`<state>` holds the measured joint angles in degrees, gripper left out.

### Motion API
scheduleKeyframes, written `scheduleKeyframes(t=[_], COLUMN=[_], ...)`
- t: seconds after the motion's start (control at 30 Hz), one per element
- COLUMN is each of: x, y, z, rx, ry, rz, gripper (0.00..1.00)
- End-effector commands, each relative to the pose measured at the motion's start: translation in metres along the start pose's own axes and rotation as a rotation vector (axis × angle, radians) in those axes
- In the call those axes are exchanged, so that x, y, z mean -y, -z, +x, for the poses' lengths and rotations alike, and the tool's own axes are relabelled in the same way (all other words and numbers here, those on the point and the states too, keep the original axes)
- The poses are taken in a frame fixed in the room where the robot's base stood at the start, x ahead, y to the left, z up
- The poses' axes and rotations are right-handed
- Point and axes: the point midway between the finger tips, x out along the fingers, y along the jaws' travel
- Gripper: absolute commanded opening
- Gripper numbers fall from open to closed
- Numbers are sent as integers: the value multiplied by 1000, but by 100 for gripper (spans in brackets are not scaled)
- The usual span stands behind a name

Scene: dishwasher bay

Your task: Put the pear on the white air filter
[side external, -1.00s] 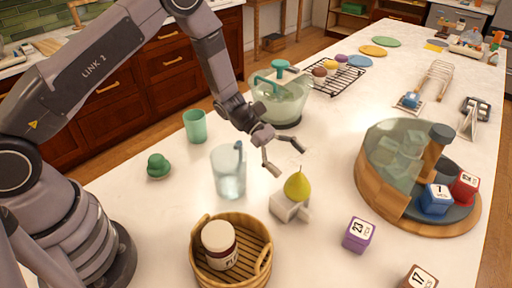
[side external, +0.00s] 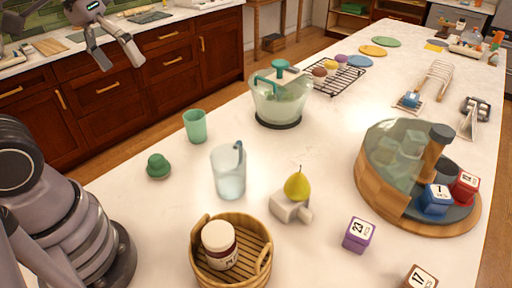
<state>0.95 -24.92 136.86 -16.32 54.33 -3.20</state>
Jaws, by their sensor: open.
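The yellow-green pear (side external: 297,184) sits upright on a white block-like object (side external: 286,208) with a small protruding part, on the white counter. This white object may be the air filter. My gripper (side external: 119,56) is open and empty at the upper left, high up and well away from the pear. Nothing touches the pear except the white object under it.
A clear pitcher (side external: 229,172) and a wooden basket (side external: 236,222) holding a jar (side external: 219,244) stand near the pear. A purple block (side external: 358,234) lies to its right. A lidded round wooden tray (side external: 452,222) stands further right. A green cup (side external: 195,126) is at left.

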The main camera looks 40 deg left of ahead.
Motion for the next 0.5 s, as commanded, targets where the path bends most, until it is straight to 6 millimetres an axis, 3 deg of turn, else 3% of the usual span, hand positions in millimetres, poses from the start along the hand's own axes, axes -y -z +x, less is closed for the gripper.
scheduleKeyframes(t=[0.2,0.5], x=[40,48], y=[-26,-31], z=[-29,-35], rx=[-218,-260], ry=[166,211], rz=[195,236], gripper=[92,92])
